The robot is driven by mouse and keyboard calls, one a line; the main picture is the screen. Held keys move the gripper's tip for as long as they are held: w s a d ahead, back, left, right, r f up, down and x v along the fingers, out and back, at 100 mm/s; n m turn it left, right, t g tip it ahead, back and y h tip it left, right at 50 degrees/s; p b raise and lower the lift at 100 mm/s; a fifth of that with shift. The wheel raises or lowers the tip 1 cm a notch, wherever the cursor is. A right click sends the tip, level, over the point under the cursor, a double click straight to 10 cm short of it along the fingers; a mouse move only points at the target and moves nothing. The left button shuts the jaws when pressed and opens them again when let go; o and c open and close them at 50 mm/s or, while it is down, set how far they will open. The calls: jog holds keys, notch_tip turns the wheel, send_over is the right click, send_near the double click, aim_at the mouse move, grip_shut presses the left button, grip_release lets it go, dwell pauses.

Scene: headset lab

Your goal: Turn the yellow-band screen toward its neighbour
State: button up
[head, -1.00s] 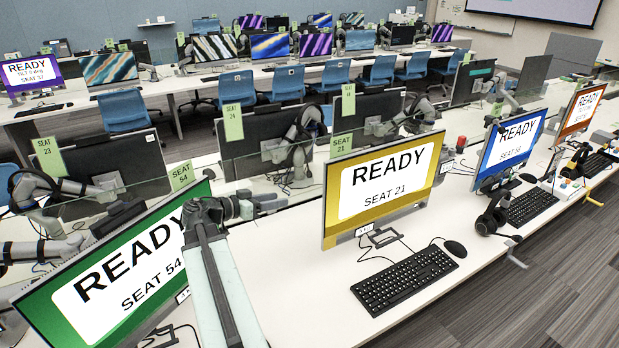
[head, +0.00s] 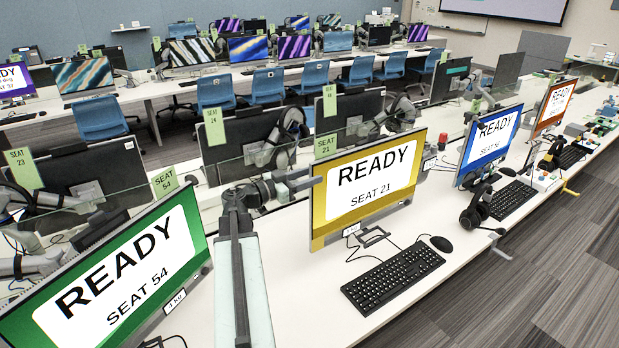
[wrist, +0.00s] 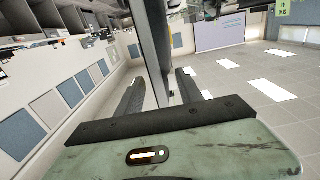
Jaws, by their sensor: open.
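The yellow-band screen (head: 366,228) reads READY, SEAT 21 and stands upright on the desk in the head view. Its face is angled to the front right. My gripper (head: 308,182) is at its left edge, in the upper half. In the wrist view a dark, thin panel seen edge-on (wrist: 154,40) stands between the two fingers of my open gripper (wrist: 160,78). I cannot tell whether either finger touches it. The neighbouring screens are the green SEAT 54 one (head: 110,275) at the left and a blue one (head: 490,143) at the right.
A keyboard (head: 393,278) and mouse (head: 441,243) lie in front of the yellow-band screen. A headset (head: 475,210) stands to their right. Dark monitors (head: 245,142) back onto this row behind a clear divider. The white desk (head: 300,300) is bare left of the keyboard.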

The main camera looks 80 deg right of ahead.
grip_shut()
dwell(1.4)
